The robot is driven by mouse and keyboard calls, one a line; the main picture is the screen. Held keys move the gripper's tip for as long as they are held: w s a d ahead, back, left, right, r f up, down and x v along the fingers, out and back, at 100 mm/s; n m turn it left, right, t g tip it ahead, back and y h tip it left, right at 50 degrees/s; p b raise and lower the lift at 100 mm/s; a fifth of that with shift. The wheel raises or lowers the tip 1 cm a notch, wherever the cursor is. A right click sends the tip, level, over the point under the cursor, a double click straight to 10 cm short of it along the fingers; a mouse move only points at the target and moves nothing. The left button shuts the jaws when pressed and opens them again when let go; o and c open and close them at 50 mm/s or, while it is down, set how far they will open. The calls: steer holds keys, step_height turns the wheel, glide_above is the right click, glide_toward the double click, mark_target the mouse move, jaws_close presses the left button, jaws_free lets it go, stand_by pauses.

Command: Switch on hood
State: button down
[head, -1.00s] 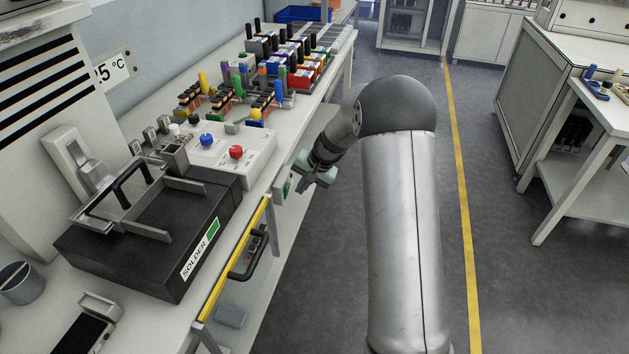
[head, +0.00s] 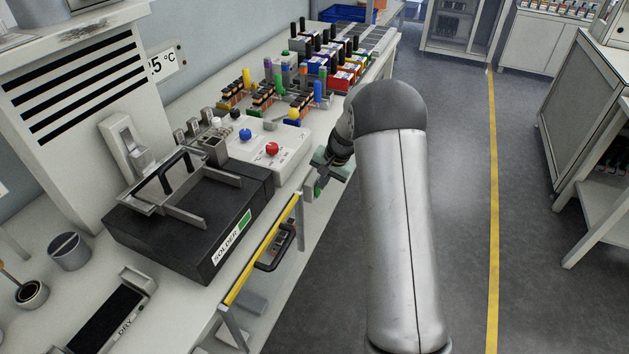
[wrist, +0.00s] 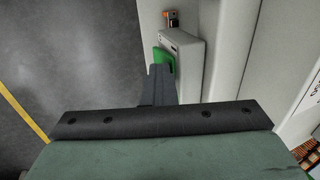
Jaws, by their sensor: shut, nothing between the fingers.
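A pale housing with black slots (head: 72,85), which may be the hood, stands at the left of the head view. A grey switch box with a green button (wrist: 165,60) is on the bench's front side in the wrist view. My gripper (wrist: 160,70) is shut and empty, with its dark fingers pointing at the green button and overlapping its lower part. I cannot tell whether they touch it. In the head view my gripper (head: 322,178) is beside the bench's front edge, near the white control box, and its fingertips are hard to make out.
A white control box with blue and red knobs (head: 262,146) sits on the bench. The black solder unit (head: 190,235) is in front of it, above a yellow edge strip and a black handle (head: 273,250). Several coloured connectors stand farther back. The floor right of my arm is clear.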

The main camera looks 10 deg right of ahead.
steer(key=shift+r+p, duration=0.4)
steer(key=shift+r, duration=0.35)
steer(key=d+b+v, duration=0.1)
steer(key=v, duration=1)
steer(key=shift+s, duration=0.4)
steer(key=shift+r, duration=0.1)
